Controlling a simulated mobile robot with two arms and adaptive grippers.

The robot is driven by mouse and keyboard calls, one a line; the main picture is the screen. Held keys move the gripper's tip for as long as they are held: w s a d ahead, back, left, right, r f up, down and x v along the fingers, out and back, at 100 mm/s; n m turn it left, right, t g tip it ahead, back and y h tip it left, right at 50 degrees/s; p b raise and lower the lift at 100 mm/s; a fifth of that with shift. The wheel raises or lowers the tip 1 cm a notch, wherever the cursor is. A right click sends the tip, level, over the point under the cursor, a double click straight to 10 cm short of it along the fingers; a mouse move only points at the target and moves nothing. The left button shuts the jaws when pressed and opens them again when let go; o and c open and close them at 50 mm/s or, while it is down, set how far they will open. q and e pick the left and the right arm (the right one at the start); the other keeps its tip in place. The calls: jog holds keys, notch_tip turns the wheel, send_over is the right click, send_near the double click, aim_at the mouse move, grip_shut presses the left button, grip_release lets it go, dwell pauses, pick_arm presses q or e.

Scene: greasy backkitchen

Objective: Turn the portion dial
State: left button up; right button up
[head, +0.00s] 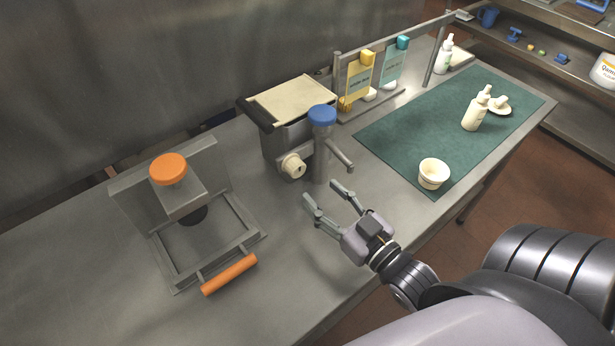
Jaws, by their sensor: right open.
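The portion dial appears to be the cream round knob (292,166) on the front of the grey, cream-topped machine (288,97). My right gripper (320,193) is open and empty over the steel counter. Its fingers point toward the machine, in front of the dial and a little to its right in the picture. A gap shows between the fingertips and the dial. The dial's setting is too small to read. My left gripper is out of view.
A grey post with a blue cap (322,115) and a side lever (341,153) stands right beside the dial. An orange-handled press (176,215) stands at left. A white cup (433,173) and bottle (476,108) stand on the green mat (400,128). Bare counter lies around my gripper.

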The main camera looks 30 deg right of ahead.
aim_at(300, 172)
jog(key=w, duration=0.3)
jog(key=shift+w+a+r+b, duration=0.15)
jog(key=shift+a+b, duration=0.1)
jog(key=shift+b, duration=0.15)
jog(key=w, duration=0.1)
jog(key=w+b, duration=0.1)
jog(key=w, duration=0.2)
jog(key=shift+w+a, duration=0.1)
jog(key=shift+a, duration=0.2)
jog(key=shift+w, duration=0.2)
jog(key=shift+c, duration=3.3)
jog(key=n, duration=1.7)
jog(key=o, duration=0.4)
jog(key=shift+n, duration=0.3)
jog(key=o, duration=0.5)
jog(key=shift+c, duration=0.2)
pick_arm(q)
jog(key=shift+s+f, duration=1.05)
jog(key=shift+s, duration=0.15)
